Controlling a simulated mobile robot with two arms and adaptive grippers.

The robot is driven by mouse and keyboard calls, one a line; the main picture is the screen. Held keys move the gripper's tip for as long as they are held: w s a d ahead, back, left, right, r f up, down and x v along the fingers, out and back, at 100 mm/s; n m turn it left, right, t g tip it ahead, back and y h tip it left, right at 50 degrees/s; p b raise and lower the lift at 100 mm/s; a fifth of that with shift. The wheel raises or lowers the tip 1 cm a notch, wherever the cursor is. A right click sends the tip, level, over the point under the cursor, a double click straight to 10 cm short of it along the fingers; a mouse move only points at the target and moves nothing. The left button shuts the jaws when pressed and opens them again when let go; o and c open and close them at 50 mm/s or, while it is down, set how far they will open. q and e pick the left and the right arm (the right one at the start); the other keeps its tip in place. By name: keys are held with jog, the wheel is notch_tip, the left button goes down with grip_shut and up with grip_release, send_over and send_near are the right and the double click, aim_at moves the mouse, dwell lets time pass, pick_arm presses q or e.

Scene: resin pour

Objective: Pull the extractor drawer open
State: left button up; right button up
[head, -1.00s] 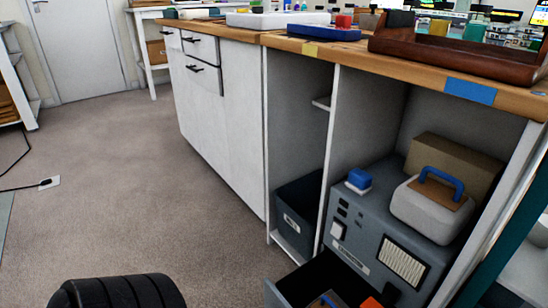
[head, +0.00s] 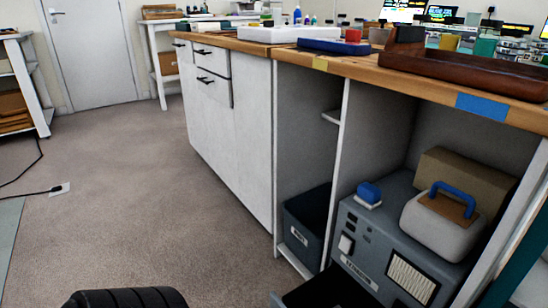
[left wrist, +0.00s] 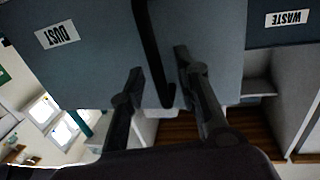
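The grey extractor (head: 375,238) stands in the open bay under the workbench. Its drawer (head: 291,299) sticks out at the bottom edge of the head view with a dark inside, mostly cut off. In the left wrist view the blue-grey drawer front (left wrist: 95,65) fills much of the picture, with an upside-down DUST label (left wrist: 57,34). A dark bar handle (left wrist: 148,40) crosses it. My left gripper (left wrist: 158,64) is open, one finger on each side of the handle, with gaps visible; contact cannot be told. My right gripper is not in view.
A dark WASTE bin (head: 306,226) stands in the bay left of the extractor. A blue-handled grey case (head: 440,222) and a small blue-topped block (head: 369,194) rest on the extractor. The carpet (head: 130,210) left of the cabinets is clear, apart from a cable.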

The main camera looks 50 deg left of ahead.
pick_arm(q)
jog(key=v, duration=1.1)
jog(key=shift+s, duration=0.25)
jog(key=shift+r, duration=0.1)
